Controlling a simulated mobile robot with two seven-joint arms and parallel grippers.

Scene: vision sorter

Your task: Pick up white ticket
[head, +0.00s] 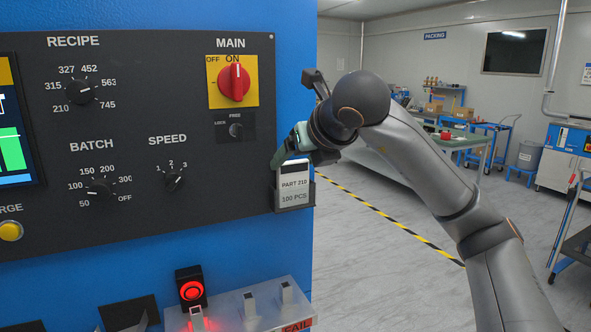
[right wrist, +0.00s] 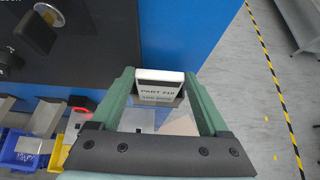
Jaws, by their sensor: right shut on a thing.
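The white ticket (head: 294,190) reads "PART 210" and "100 PCS" and has a dark band near its top. It is upright in a dark holder (head: 310,196) at the right edge of the control panel. My right gripper (head: 291,160) comes to its upper end from above and is shut on it. In the right wrist view the ticket (right wrist: 160,77) sits between the tips of the two green fingers. My left gripper is not in view.
The dark panel (head: 120,216) carries several knobs and a red main switch (head: 234,82). Open floor (head: 370,270) with a yellow-black stripe lies to the right.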

